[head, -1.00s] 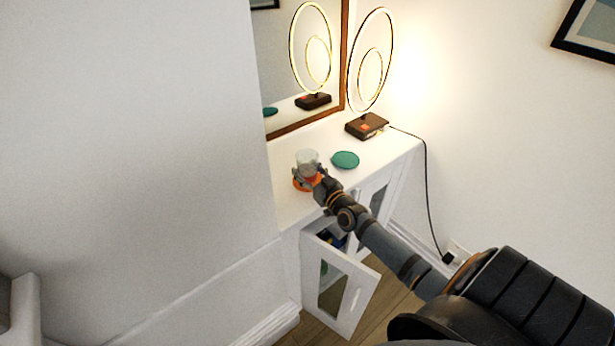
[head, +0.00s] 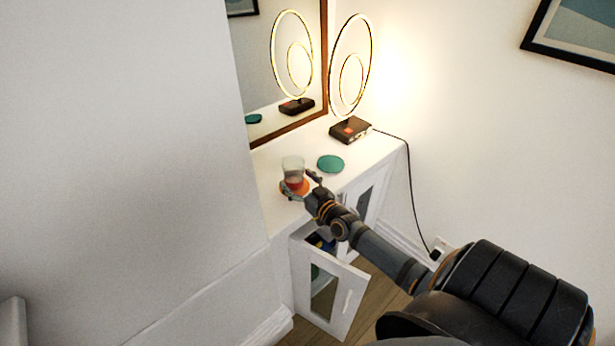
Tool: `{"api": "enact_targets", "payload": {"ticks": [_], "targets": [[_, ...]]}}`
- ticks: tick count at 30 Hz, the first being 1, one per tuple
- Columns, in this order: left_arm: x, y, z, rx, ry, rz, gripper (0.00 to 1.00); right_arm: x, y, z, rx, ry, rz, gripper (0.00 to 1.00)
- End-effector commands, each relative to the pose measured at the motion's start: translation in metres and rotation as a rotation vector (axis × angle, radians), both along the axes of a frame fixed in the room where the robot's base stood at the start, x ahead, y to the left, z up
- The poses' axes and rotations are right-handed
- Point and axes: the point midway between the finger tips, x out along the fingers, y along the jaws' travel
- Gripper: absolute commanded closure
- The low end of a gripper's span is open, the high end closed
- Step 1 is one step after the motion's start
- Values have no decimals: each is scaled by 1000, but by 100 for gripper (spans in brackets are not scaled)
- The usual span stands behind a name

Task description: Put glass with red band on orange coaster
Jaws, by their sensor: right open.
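The glass with the red band (head: 293,168) stands upright on the orange coaster (head: 304,189) on top of the white cabinet, as far as the head view shows. The coaster is partly hidden by the glass and my gripper. My right gripper (head: 299,181) is open, with its fingers apart on either side of the glass's lower part. My left gripper is not in view.
A green coaster (head: 330,164) lies on the white cabinet (head: 265,177) behind my right gripper. A ring lamp (head: 350,130) stands at the back by a mirror (head: 258,60). A cabinet door (head: 329,297) hangs open below.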

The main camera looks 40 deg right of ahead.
Motion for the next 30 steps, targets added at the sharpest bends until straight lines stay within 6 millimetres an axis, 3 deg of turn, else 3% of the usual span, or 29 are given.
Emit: {"api": "enact_targets", "payload": {"ticks": [1, 6, 12, 17, 30], "targets": [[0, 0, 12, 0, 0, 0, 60, -14, 0, 5, -3, 6, 2, 20], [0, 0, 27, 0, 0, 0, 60, -57, 1, 5, -4, 5, 3, 20], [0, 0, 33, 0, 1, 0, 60, -90, 1, 3, -2, 1, 2, 20], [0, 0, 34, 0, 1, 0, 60, -98, 1, 2, -1, -1, 1, 20], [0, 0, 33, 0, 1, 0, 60, -98, 1, 2, -1, -1, 1, 20]]}}
